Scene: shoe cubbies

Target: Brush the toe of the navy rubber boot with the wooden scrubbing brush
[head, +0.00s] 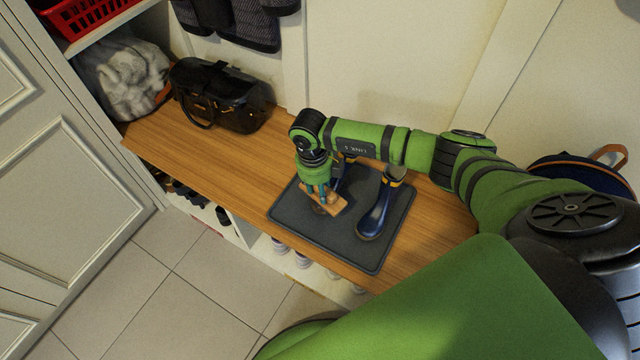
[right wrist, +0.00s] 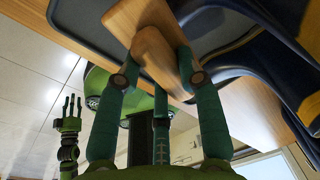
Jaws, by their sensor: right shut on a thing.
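My right gripper (head: 318,190) is shut on the wooden scrubbing brush (head: 327,204) over the dark mat. The brush also shows between the teal fingers in the right wrist view (right wrist: 155,55). A pair of navy rubber boots with yellow trim stands on the mat. The right-hand boot (head: 375,212) is in clear view. The other boot (head: 342,176) is partly hidden behind my gripper and the brush. The brush is at its toe end; I cannot tell whether they touch. My left gripper (right wrist: 70,106) shows only in the right wrist view, empty, fingers apart, away over the floor.
The dark grey mat (head: 290,222) lies on a wooden bench top (head: 185,148). A black bag (head: 225,95) and a grey fluffy item (head: 120,80) are at the back left. A navy bag (head: 585,172) is at the right. Shoes sit in cubbies below. The bench left of the mat is clear.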

